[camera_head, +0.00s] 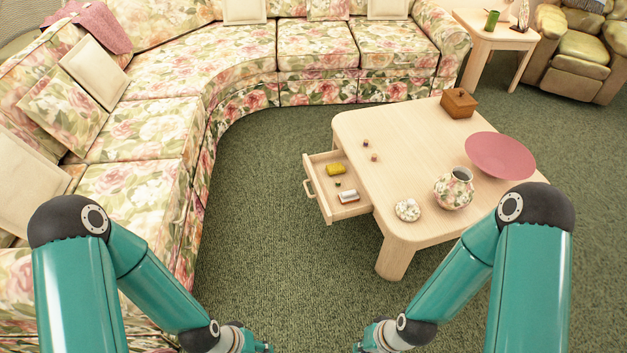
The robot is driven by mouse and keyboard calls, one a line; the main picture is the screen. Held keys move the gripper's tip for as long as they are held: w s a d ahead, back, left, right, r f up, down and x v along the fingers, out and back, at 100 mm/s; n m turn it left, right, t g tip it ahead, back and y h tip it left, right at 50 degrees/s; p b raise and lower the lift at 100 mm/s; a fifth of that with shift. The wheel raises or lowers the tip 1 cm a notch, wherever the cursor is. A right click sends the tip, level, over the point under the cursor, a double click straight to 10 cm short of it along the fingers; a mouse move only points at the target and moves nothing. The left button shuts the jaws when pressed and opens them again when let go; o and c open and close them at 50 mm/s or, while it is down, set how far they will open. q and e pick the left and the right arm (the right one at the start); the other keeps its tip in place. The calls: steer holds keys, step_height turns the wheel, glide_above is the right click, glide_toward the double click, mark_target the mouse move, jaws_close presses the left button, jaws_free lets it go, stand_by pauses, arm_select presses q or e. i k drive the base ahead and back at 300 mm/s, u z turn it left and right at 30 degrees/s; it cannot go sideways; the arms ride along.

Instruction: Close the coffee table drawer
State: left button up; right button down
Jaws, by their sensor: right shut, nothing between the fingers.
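The pale wood coffee table (405,162) stands right of centre on the carpet. Its drawer (351,211) is pulled out from the table's left side, with a loop handle (308,189) on its front. A yellow item (336,169), a small greenish item and a white and brown item (348,196) lie in it. My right gripper (362,346) is at the bottom edge, below and apart from the drawer, shut and empty. My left gripper (264,347) is also at the bottom edge, left of it, mostly cut off, so its jaws cannot be judged.
A floral vase (454,190), a pink bowl (500,155), a wooden box (460,103), a small floral dish (408,210) and two small cubes stand on the tabletop. A curved floral sofa (150,121) lies left and behind. Green carpet (262,200) is clear between sofa and drawer.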

mark_target(327, 192)
steer(key=z, duration=0.25)
steer(key=i, duration=1.9)
steer(key=u, duration=0.75)
steer(key=k, duration=0.7)
steer(key=u, duration=0.2)
steer(key=i, duration=0.8)
steer(key=z, duration=0.05)
